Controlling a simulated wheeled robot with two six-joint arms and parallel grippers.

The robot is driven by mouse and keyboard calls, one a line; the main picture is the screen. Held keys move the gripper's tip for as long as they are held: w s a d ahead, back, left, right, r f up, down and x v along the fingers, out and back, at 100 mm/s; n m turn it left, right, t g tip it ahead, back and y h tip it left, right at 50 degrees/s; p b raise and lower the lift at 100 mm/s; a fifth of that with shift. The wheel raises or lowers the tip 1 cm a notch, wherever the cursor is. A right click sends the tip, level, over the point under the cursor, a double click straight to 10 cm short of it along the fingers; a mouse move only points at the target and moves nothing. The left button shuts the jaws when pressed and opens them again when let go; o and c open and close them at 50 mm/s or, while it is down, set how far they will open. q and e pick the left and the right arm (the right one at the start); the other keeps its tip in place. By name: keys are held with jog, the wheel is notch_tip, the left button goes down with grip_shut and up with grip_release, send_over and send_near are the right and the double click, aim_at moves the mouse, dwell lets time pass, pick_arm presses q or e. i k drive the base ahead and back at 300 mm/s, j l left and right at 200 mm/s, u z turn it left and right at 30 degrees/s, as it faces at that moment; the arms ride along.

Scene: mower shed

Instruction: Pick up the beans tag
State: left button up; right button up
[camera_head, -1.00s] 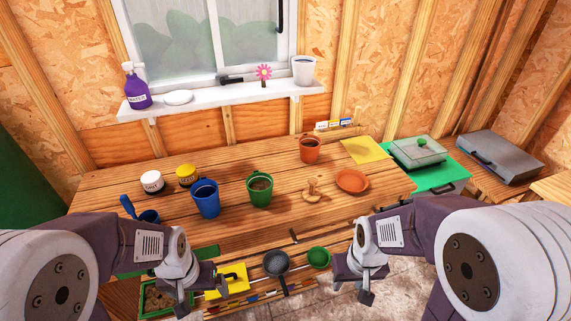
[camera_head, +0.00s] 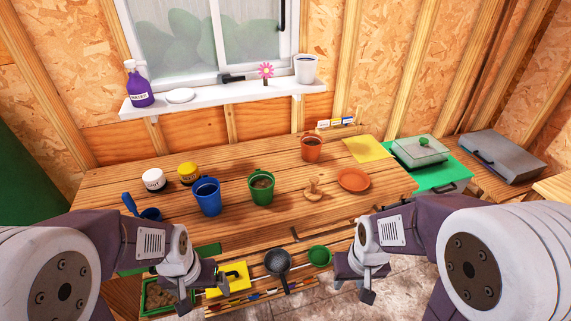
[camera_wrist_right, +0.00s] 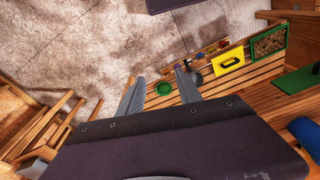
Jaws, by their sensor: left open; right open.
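Several small tags (camera_head: 336,123) with white faces and coloured edges stand in a row in a wooden holder at the back edge of the workbench. Their lettering is too small to read, so I cannot tell which is the beans tag. My left gripper (camera_head: 204,291) is open and empty, low in front of the bench at the lower left. My right gripper (camera_head: 355,284) is open and empty, low in front of the bench, right of centre. The right wrist view shows its two fingers (camera_wrist_right: 160,92) apart, with nothing between them. Both grippers are far from the tags.
On the workbench (camera_head: 230,225) stand a blue pot (camera_head: 207,198), green pot (camera_head: 261,189), terracotta pot (camera_head: 311,148), saucer (camera_head: 354,179) and small jars (camera_head: 188,174). A lower shelf holds a pan (camera_head: 278,261) and green bowl (camera_head: 320,256).

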aim_at(334, 123)
jog(key=i+l+u, duration=0.15)
jog(key=i+l, duration=0.15)
jog(key=i+l+u, duration=0.1)
jog(key=i+l, duration=0.2)
jog(key=l, duration=0.25)
jog(key=i+l+u, duration=0.15)
jog(key=i+l, duration=0.15)
jog(key=l, duration=0.15)
